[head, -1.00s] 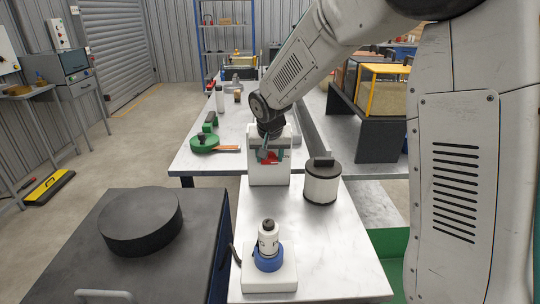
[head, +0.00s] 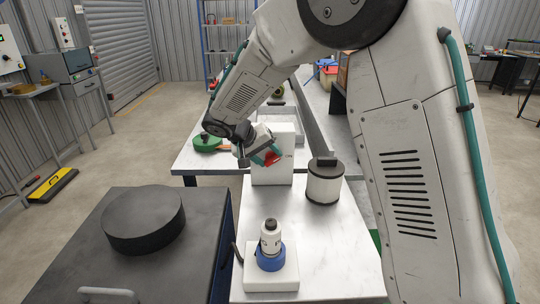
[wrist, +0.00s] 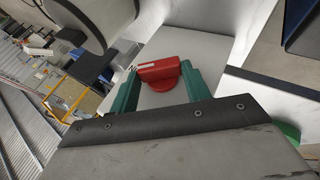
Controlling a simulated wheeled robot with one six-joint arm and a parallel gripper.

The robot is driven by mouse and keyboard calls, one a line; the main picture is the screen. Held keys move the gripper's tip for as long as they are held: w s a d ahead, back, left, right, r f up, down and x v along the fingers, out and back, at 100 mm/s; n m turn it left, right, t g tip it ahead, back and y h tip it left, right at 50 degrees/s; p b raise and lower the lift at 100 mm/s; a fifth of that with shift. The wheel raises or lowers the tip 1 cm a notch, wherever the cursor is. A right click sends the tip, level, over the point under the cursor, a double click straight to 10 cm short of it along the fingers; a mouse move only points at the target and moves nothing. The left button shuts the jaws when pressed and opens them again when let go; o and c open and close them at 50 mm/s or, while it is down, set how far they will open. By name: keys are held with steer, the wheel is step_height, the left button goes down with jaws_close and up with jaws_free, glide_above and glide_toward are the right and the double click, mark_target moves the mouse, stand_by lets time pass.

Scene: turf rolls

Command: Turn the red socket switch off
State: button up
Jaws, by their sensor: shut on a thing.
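The red socket switch (head: 273,158) is a red rotary knob on the front face of a white upright box (head: 285,170). In the wrist view the knob (wrist: 160,73) shows a raised grip bar over a round base. My gripper (head: 263,158) is at the box's front, its wrist leaning in from the left. Its two teal fingers (wrist: 160,82) stand on either side of the knob, shut on it. The fingers hide part of the knob in the head view. A small dark marking on the white face is partly hidden beside the left finger.
A white cylinder with a dark lid (head: 323,184) stands close right of the box. A black disc (head: 143,219) lies on the dark cabinet at left. The bench front is mostly clear.

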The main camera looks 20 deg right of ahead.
steer(key=h, duration=0.1)
steer(key=n+h, duration=0.1)
steer(key=h, duration=0.1)
steer(key=a+f+g+h, duration=0.1)
steer(key=h, duration=0.1)
steer(key=shift+w+f, duration=0.1)
steer(key=shift+c, duration=0.2)
steer(key=n+h, duration=0.1)
steer(key=h, duration=0.1)
steer(key=f+n+h, duration=0.1)
steer(key=h, duration=0.2)
steer(key=shift+o, duration=0.2)
steer(key=shift+f, duration=0.1)
steer(key=o, duration=1)
steer(key=shift+c, duration=0.2)
steer(key=a, duration=0.8)
steer(key=shift+s, duration=0.3)
